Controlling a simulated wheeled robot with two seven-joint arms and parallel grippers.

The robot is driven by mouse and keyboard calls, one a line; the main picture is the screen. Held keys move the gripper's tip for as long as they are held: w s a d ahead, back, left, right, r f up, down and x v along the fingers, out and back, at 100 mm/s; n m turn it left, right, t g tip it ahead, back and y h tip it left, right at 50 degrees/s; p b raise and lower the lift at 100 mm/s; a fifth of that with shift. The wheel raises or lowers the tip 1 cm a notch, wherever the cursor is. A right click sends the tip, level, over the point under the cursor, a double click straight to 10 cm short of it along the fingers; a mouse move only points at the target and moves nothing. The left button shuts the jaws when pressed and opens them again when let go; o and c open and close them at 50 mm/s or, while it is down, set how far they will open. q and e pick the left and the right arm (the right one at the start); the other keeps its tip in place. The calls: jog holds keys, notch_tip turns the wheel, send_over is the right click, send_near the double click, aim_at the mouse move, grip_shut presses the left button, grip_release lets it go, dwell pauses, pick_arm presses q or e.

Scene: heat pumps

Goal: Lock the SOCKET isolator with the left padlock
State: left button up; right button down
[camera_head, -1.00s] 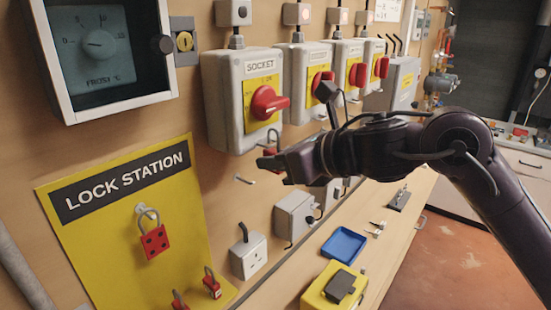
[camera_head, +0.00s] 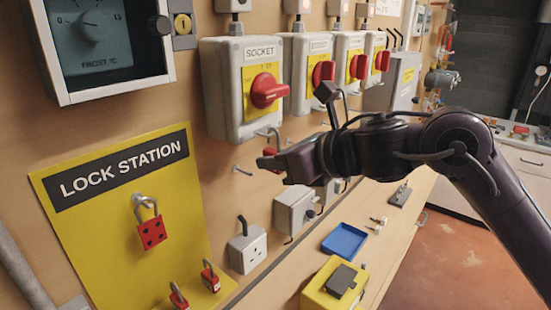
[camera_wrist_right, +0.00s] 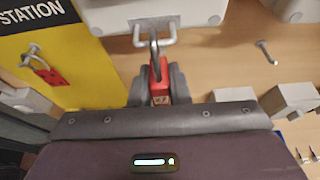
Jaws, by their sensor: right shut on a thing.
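The SOCKET isolator (camera_head: 222,95) is a grey wall box with a yellow plate and a red handle (camera_head: 268,90). My right gripper (camera_head: 268,162) is just below it, shut on a small red padlock (camera_wrist_right: 158,88). In the right wrist view the padlock is upright between the fingers (camera_wrist_right: 155,92), its shackle (camera_wrist_right: 154,58) pointing at the box. The shackle overlaps a metal loop (camera_wrist_right: 155,30) at the isolator's lower edge; I cannot tell if it passes through. A red padlock (camera_head: 151,233) hangs on the yellow lock station (camera_head: 75,215). My left gripper is not in view.
Two small red padlocks (camera_head: 210,278) (camera_head: 178,296) are at the lock station's bottom. A bare metal peg (camera_head: 243,171) juts from the wall. Sockets (camera_head: 248,250) and more isolators (camera_head: 312,75) line the wall. A blue tray (camera_head: 344,240) and yellow box (camera_head: 322,294) are on the bench.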

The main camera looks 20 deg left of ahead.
jog(key=c, duration=1.3)
grip_release()
jog(key=shift+d, duration=0.1)
